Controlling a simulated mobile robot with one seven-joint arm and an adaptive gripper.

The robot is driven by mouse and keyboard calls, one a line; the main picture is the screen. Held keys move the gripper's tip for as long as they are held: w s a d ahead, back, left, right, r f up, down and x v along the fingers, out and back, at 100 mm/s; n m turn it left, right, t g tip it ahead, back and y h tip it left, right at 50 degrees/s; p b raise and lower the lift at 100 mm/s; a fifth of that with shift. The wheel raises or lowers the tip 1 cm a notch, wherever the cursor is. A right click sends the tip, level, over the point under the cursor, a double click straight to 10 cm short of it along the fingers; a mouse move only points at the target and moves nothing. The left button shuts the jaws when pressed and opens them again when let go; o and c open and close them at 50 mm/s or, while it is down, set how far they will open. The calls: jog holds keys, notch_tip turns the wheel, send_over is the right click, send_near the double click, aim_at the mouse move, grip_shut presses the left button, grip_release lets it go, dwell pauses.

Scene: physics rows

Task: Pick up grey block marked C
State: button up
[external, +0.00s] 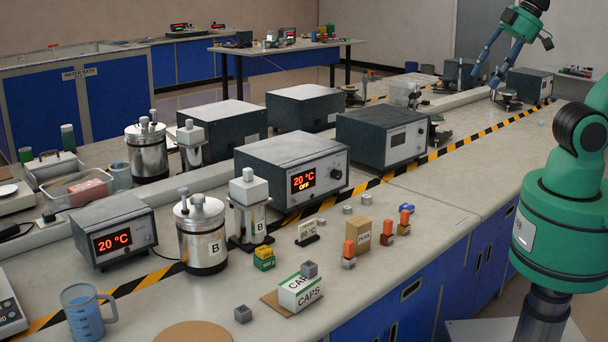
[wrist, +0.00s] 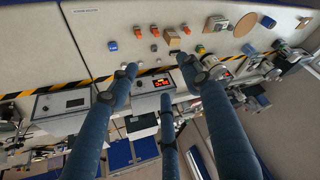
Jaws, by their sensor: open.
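Several small grey blocks lie on the bench in the external view. One grey block (external: 243,314) is near the front edge, and another (external: 309,269) sits on top of the white CAPS box (external: 300,292). More, such as a grey block (external: 366,199) and a grey block (external: 347,210), lie behind the brown box. I cannot read a letter C on any of them. My gripper (external: 505,70) is at the upper right, high and far from these blocks, with its fingers spread and nothing between them. In the wrist view its long blue fingers (wrist: 160,75) are spread.
Steel vessels marked B (external: 202,240) and grey heater units (external: 292,170) stand behind. A blue jug (external: 85,312) is front left. The bench's right front is clear.

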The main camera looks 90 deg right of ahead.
jog(key=shift+w, duration=0.1)
jog(key=shift+c, duration=0.3)
jog(key=w+a+r+m+g+y+p, duration=0.1)
jog(key=w+a+r+m+p, duration=0.2)
jog(key=w, duration=0.7)
jog(key=w+a+r+m+p, duration=0.2)
jog(key=w+a+m, duration=0.15)
jog(key=w, duration=0.65)
jog(key=w+a+f+m+p, duration=0.2)
jog(key=w+a+m, duration=0.15)
jog(key=w, duration=0.55)
jog(key=w+a+f+m+p, duration=0.1)
jog(key=w+a+f+m, duration=0.25)
jog(key=w, duration=0.55)
jog(key=w+a+f+m+g+y+p, duration=0.1)
jog(key=w+a+f+m+p, duration=0.1)
jog(key=w+a+f+m, duration=0.35)
jog(key=w+a+f+m+p, duration=0.2)
jog(key=w+f, duration=0.6)
jog(key=w+a+f+m+p, duration=0.1)
jog(key=w+a+f+m, duration=0.2)
jog(key=f, duration=0.6)
jog(key=w+a+f+m+g+p, duration=0.1)
jog(key=a+f, duration=0.4)
jog(key=f, duration=0.5)
jog(key=shift+w+m+p, duration=0.65)
jog(key=shift+w+m, duration=0.55)
jog(key=shift+w, duration=0.05)
jog(key=shift+a+f, duration=0.15)
jog(key=shift+f, duration=0.15)
